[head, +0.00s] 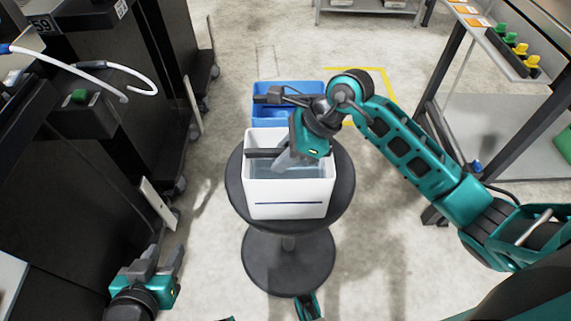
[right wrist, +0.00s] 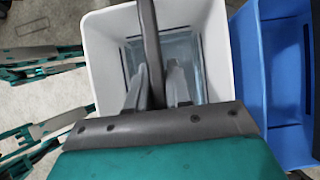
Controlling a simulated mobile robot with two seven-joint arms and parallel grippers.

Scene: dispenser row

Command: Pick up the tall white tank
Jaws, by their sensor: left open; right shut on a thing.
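The tall white tank (head: 290,195) is an open, box-shaped container with a dark stripe low on its front and a dark handle bar (head: 262,153) across its top. It appears upright over a round dark stool (head: 343,185); I cannot tell whether it touches the seat. My right gripper (head: 283,163) reaches down over the tank's mouth and is shut on the handle bar. The right wrist view shows the bar (right wrist: 150,45) running between the fingers, with the white wall (right wrist: 105,50) around it. My left gripper (head: 160,262) is open and empty, low at the left, apart from the tank.
A blue crate (head: 264,115) is just behind the tank, also in the right wrist view (right wrist: 250,75). Dark cabinets (head: 115,120) line the left. A shelf rack (head: 500,120) with green and yellow items stands at the right.

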